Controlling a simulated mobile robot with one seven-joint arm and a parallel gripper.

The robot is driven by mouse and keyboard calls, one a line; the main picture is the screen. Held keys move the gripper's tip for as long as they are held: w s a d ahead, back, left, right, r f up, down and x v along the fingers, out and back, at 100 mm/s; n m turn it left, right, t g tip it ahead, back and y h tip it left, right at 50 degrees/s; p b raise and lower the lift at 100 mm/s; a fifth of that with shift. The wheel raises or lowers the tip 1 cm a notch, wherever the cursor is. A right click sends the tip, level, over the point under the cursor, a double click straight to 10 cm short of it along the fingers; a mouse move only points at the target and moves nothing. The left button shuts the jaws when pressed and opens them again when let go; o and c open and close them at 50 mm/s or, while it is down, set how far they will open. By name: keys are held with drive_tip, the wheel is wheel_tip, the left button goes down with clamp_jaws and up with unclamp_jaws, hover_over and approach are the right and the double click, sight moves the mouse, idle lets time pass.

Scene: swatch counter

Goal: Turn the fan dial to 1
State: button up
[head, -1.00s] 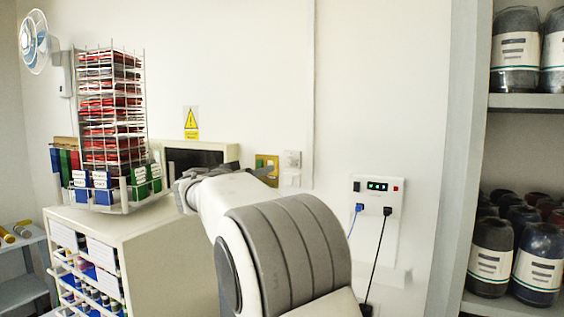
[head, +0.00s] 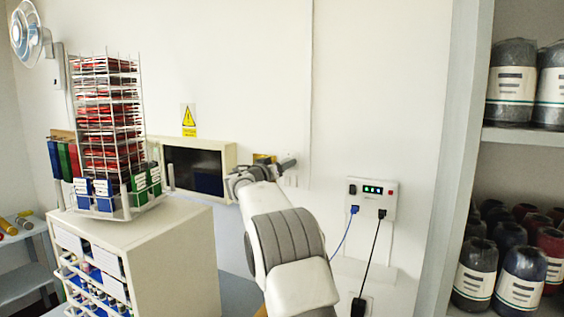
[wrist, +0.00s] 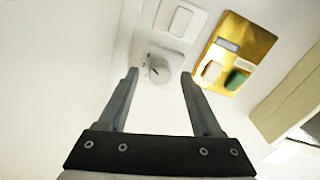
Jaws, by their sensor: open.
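My gripper (wrist: 160,76) is open and empty, a finger on either side of the dial; I cannot tell how far the tips are from the plate. The figures on the dial are too small to read. In the head view my gripper (head: 286,163) is at the wall and hides the dial. The white wall fan (head: 27,33) is at the upper left.
A white switch plate (wrist: 182,20) adjoins the dial. A brass plate (wrist: 236,52) with switches is beside it. A socket panel (head: 371,198) with cables is right of my arm. A cabinet (head: 180,255) with a swatch rack (head: 108,130) stands left; shelves are right.

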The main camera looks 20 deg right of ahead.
clamp_jaws()
idle(0.4)
drive_tip(key=shift+f+n+b, duration=0.1)
drive_tip(key=shift+n+b, duration=0.2)
drive_tip(key=n+b, duration=0.1)
drive_tip(key=n, duration=1.4)
drive_tip(key=shift+b, duration=0.4)
idle(0.3)
